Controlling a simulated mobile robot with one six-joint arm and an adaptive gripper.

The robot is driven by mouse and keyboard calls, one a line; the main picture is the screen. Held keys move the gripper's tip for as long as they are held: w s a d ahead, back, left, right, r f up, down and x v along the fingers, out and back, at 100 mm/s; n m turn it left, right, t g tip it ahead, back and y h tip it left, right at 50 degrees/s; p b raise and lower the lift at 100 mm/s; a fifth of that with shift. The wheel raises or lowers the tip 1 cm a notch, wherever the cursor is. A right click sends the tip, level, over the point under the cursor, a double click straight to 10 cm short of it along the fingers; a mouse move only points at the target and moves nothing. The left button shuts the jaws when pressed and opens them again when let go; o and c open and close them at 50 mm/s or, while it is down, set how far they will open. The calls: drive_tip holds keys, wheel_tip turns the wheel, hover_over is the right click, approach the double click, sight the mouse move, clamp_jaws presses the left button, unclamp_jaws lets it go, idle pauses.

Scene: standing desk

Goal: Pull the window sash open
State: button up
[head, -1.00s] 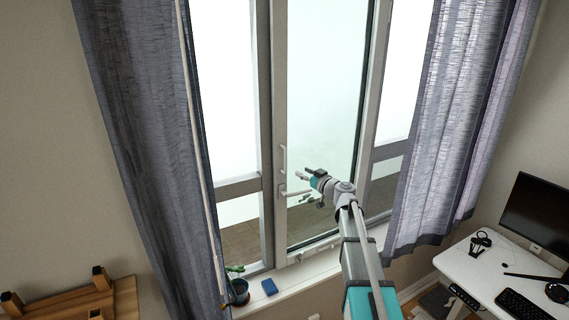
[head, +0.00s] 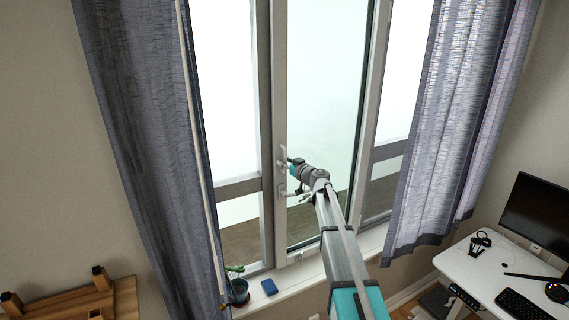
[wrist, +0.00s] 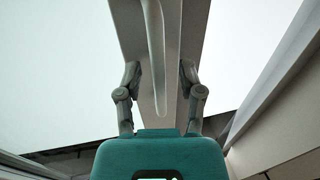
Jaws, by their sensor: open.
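The window sash (head: 280,90) is a tall pale frame around a large glass pane, in the middle of the head view. My gripper (head: 289,163) is at the upright handle. In the wrist view my gripper (wrist: 160,78) is open, with one finger on each side of the handle (wrist: 155,45). Neither finger visibly touches it. How deep the handle lies between the fingers is hard to tell.
Grey-blue curtains hang at left (head: 130,130) and right (head: 455,110). A potted plant (head: 239,290) and a blue box (head: 269,287) stand on the sill (head: 310,272). A white desk (head: 478,275) with a monitor (head: 540,220) is at right, and a wooden piece of furniture (head: 75,300) at lower left.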

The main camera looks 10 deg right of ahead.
clamp_jaws()
